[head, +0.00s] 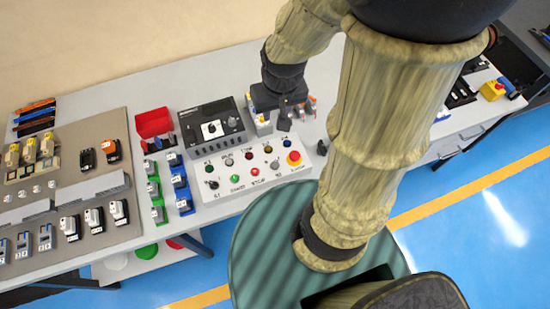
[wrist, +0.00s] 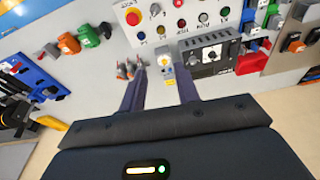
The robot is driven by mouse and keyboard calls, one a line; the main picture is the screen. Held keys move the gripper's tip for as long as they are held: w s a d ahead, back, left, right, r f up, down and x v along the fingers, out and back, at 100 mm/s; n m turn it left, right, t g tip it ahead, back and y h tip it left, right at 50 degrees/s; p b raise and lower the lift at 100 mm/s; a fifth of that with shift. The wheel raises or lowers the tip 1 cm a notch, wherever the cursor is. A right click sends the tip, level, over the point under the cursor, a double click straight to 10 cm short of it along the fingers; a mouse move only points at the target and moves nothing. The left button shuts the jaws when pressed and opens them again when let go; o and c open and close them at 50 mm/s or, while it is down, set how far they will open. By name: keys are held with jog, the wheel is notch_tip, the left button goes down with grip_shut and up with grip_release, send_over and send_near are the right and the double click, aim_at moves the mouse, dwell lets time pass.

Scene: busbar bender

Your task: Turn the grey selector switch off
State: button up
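The control panel (head: 235,197) is a pale box with lamps, buttons and knobs; it also shows in the wrist view (wrist: 118,12). The grey selector switch looks to be the small knob labelled S2 (head: 275,164), between the red stop button and the emergency stop. It shows at the top of the wrist view (wrist: 155,9). Its exact pointer angle is too small to read. My gripper (head: 274,113) is over the table behind the panel, apart from the switch. In the wrist view its two fingers (wrist: 160,78) are spread with nothing gripped between them.
A red emergency stop (head: 293,157) sits beside the switch. A black device with a dial (head: 212,130) stands behind the panel. A small white-and-yellow part (wrist: 168,76) and orange-tipped tools (wrist: 127,70) are near my fingers. A red bin (head: 153,124) stands left.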

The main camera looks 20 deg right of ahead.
jog(key=w+d+f+m+g+y+p, duration=0.1)
jog(key=w+d+f+m+g, duration=0.1)
jog(key=f, duration=0.4)
jog(key=w+d+f+m+g+y+p, duration=0.1)
jog(key=w+d+f+m+g+y, duration=0.1)
jog(key=f+m, duration=0.4)
jog(key=shift+w+d+g, duration=0.55)
jog(key=shift+w+g, duration=0.15)
jog(key=shift+w, duration=0.35)
jog(key=p, duration=0.5)
send_near(274, 163)
jog(key=x, duration=0.8)
jog(key=shift+s+f, duration=0.1)
jog(key=shift+f, duration=0.05)
grip_shut()
